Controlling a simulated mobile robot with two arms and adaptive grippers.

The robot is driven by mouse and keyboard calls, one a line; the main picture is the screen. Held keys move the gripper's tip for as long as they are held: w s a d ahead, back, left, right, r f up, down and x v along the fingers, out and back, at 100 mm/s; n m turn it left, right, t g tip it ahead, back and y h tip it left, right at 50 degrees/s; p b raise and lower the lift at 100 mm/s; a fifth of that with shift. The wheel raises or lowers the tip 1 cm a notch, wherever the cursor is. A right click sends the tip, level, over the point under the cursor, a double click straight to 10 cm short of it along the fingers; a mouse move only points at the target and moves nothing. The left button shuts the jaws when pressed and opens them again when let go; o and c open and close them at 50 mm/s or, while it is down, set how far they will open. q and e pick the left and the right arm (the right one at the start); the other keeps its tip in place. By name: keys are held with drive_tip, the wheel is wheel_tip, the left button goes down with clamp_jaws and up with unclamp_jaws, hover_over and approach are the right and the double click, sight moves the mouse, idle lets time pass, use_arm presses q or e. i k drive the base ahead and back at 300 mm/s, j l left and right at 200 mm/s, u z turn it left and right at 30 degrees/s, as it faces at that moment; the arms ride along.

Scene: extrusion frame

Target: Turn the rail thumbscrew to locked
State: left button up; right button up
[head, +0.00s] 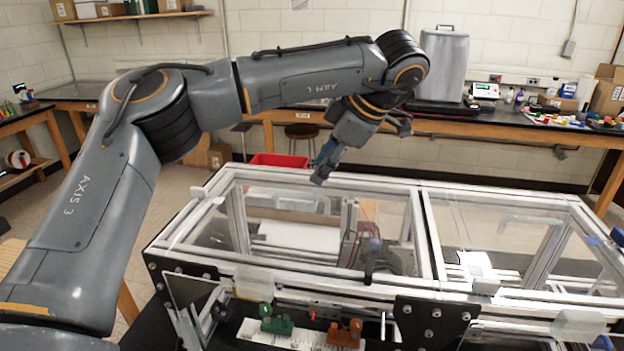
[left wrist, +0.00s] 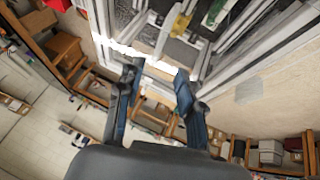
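The extrusion frame (head: 430,235) is a large box of pale aluminium bars with clear panels. I cannot pick out the rail thumbscrew for certain. A green fitting (head: 277,325) and a red-brown fitting (head: 345,333) sit on a white marked strip low at the frame's front. My left gripper (head: 323,167) is above the frame's back edge, apart from those fittings. In the left wrist view my left gripper (left wrist: 156,80) has its two blue-grey fingers spread with nothing held between them; frame bars lie beyond. My right gripper is not in view.
Black corner plates (head: 434,322) and clear blocks stand along the frame's front edge. A red bin (head: 280,160) is behind the frame. A wooden bench (head: 500,128) with a grey container (head: 443,65) runs along the back wall. The air above the frame's right part is free.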

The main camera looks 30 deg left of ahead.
sight(369, 264)
drive_tip(key=k, duration=1.5)
